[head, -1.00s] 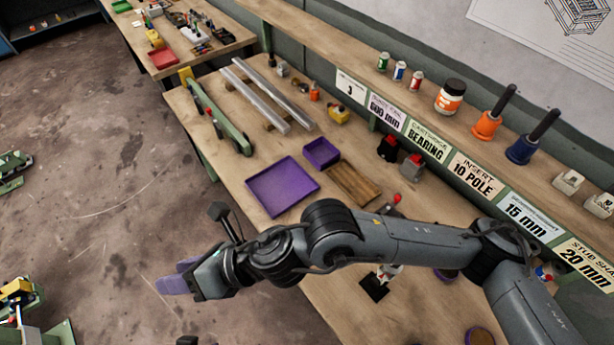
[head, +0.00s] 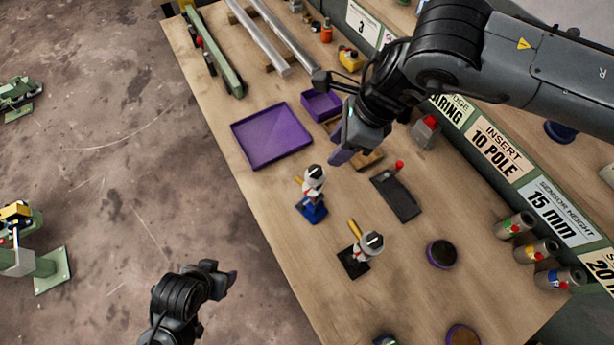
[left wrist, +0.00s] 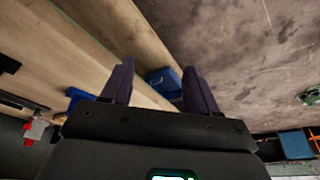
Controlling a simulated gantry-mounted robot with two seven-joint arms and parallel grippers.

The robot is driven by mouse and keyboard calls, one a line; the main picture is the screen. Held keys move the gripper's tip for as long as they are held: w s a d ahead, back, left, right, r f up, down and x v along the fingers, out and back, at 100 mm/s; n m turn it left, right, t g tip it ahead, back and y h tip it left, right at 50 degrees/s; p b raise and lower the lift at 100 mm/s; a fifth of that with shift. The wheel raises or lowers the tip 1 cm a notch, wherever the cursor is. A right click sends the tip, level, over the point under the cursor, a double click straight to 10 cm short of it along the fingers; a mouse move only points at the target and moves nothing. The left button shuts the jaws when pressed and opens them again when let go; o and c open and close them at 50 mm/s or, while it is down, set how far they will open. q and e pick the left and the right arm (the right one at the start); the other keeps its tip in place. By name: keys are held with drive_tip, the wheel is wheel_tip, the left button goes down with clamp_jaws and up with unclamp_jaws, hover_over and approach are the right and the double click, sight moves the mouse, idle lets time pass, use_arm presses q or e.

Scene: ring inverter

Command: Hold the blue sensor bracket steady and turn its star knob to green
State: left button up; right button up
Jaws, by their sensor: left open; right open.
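The blue sensor bracket (head: 312,210) stands on the bench in the head view, with a white and black head (head: 314,178) and a small orange-yellow part at its left. Its star knob and any green mark are too small to make out. My right gripper (head: 341,154) is open and empty, up and right of the bracket and apart from it. My left gripper (head: 228,279) is over the floor, left of the bench edge and apart from the bracket. In the left wrist view its two purple fingers (left wrist: 158,88) are spread with nothing held.
A similar black-based bracket (head: 352,262) stands right and nearer. A dark block with a red knob (head: 397,196), a purple tray (head: 236,130) and a small purple box (head: 322,104) are also on the bench. A blue box (left wrist: 163,80) shows beyond my left fingers. Bare wood lies around the bracket.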

use_arm(q)
drive_tip(key=m+t+h, duration=0.6)
drive_tip(key=m+h, duration=0.1)
drive_tip(key=h, duration=0.2)
approach(312, 190)
drive_tip(key=shift+x, duration=1.45)
drive_tip(key=x, duration=1)
drive_tip(key=shift+a, duration=0.1)
